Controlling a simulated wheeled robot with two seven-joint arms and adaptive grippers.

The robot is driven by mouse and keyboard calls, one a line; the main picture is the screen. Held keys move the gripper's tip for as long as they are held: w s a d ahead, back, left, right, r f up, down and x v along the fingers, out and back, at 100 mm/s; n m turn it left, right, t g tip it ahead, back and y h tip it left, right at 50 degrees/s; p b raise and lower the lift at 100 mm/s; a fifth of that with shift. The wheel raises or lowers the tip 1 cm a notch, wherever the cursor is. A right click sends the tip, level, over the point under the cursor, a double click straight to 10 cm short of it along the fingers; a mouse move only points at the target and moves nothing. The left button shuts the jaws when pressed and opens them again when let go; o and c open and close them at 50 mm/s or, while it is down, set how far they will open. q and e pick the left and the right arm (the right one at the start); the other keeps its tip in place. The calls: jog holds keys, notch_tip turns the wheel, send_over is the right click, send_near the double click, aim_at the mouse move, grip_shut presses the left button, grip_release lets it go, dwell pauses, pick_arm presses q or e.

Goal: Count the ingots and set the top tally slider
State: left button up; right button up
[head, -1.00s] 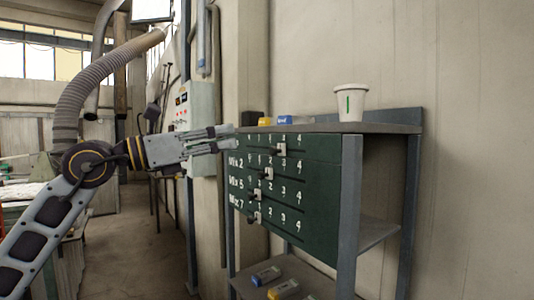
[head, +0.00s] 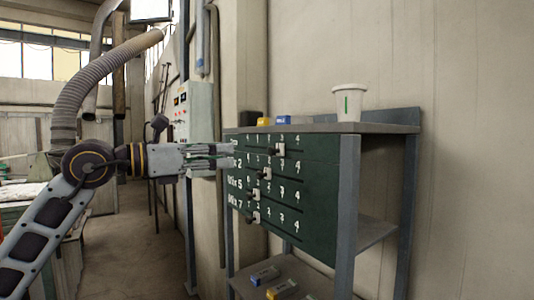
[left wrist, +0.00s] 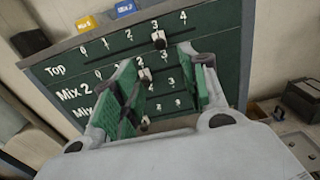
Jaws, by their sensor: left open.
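The green tally board (head: 318,195) hangs on the front of a metal stand and has several numbered rows. The Top slider (left wrist: 159,40) is a pale knob under the 3 in the left wrist view; it also shows in the head view (head: 280,150). A yellow ingot (head: 264,121) and a blue ingot (head: 284,120) lie on the stand's top, the blue one labelled "Mix 2" (left wrist: 124,8). My left gripper (head: 234,156) is open and empty at the board's left end, its fingers covering part of the row labels. My right gripper is out of view.
Lower sliders include Mix 2 (head: 265,174) and Mix 5 (head: 254,194). A white cup (head: 349,102) stands on the stand's top. A wall rises behind.

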aim_at(269, 152)
pick_arm(q)
jog(key=p+x, duration=0.3)
jog(key=x, duration=0.9)
jog(key=shift+p+x, duration=0.45)
jog(key=shift+x, duration=0.4)
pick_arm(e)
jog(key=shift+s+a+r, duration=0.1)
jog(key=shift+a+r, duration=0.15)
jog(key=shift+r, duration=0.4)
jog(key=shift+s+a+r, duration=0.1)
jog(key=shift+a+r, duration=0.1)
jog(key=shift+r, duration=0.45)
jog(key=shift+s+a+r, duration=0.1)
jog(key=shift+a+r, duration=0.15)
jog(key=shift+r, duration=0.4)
pick_arm(q)
grip_shut()
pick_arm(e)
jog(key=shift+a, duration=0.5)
